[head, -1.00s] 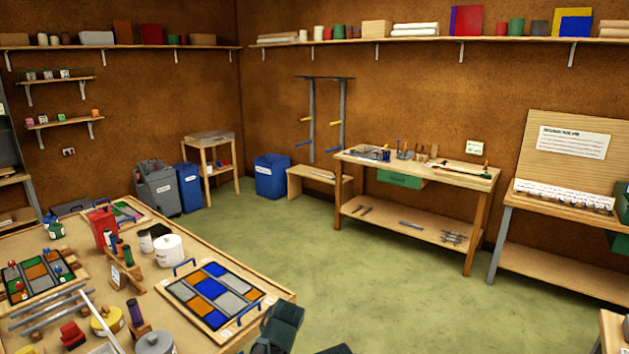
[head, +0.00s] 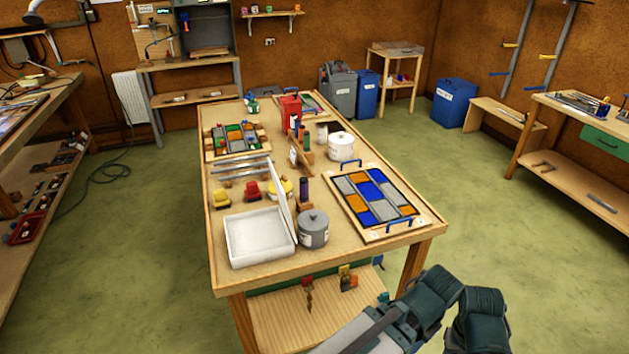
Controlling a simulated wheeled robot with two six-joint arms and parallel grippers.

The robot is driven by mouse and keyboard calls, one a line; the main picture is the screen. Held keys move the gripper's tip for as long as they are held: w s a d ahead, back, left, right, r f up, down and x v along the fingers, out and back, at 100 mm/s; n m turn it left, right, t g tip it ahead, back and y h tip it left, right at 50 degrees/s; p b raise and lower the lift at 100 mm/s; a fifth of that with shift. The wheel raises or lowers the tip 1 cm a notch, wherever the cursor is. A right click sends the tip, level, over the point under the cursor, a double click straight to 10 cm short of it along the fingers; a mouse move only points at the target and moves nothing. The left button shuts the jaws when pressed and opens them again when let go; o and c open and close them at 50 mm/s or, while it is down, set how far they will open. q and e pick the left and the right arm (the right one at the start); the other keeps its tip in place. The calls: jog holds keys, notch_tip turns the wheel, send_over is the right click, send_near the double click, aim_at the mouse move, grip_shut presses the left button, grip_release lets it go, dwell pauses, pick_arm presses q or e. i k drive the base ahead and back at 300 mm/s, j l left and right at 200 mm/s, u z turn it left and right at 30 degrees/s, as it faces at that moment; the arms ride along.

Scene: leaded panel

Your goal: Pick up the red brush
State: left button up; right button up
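A small red brush-like block (head: 252,190) stands on the left-front part of the wooden table (head: 390,242). Dark and pale parts of my own arm show at the bottom right, in front of the table and well away from the red block. No fingertips of either gripper can be seen.
A grey lidded pot (head: 313,229) stands right of the tray. A leaded panel (head: 373,197) with blue handles lies at the table's right. Metal strips (head: 241,166) lie behind the red block. A workbench (head: 40,120) stands at far left, with open green floor between.

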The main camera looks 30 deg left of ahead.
aim_at(253, 194)
jog(key=i+l, duration=0.25)
jog(key=i, duration=0.2)
jog(key=i+l, duration=0.3)
jog(key=i, duration=0.15)
jog(key=i+l+u, duration=0.2)
jog(key=u, duration=0.2)
jog(key=i+u, duration=0.1)
jog(key=u, duration=1.75)
jog(key=i+j+z, duration=0.1)
jog(key=j+z, duration=0.15)
jog(key=j, duration=0.45)
jog(key=j+z, duration=0.25)
jog(key=j, duration=0.45)
